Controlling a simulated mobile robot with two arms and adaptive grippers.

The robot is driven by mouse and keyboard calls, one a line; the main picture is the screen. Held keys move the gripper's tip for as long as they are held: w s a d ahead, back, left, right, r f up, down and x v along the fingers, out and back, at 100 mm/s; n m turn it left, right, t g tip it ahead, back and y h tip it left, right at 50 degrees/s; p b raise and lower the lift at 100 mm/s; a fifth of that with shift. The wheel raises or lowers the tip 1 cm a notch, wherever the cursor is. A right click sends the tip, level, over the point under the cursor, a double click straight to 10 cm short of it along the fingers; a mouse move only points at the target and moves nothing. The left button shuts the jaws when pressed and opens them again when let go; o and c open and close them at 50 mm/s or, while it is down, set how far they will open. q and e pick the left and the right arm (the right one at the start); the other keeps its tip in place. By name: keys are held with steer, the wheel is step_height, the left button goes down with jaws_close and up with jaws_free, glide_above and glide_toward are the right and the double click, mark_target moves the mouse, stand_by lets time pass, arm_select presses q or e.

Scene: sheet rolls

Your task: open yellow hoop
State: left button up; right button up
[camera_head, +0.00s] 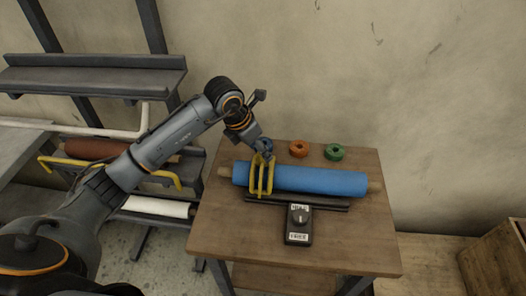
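A yellow hoop (57,161) sits on the rack at the left, around the area of a brown roll (92,148). My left arm crosses in front of its middle, so I see only its two bent ends. My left gripper (261,178), with yellow fingers, is at the left part of a blue roll (315,180) on the wooden table, well to the right of the hoop. The fingers overlap the roll in this view. I cannot tell whether they grip it. My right gripper is not in view.
The wooden table (220,228) also bears a black device (299,226) with a dark bar, an orange ring (299,149) and a green ring (334,152). A white roll (158,206) lies low on the rack. A wooden crate (495,262) stands at the lower right.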

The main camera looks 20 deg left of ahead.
mark_target(263, 163)
arm_select(q)
steer(key=shift+p+x, duration=0.3)
steer(key=shift+x, duration=1.85)
steer(key=shift+c, duration=0.4)
jaws_close()
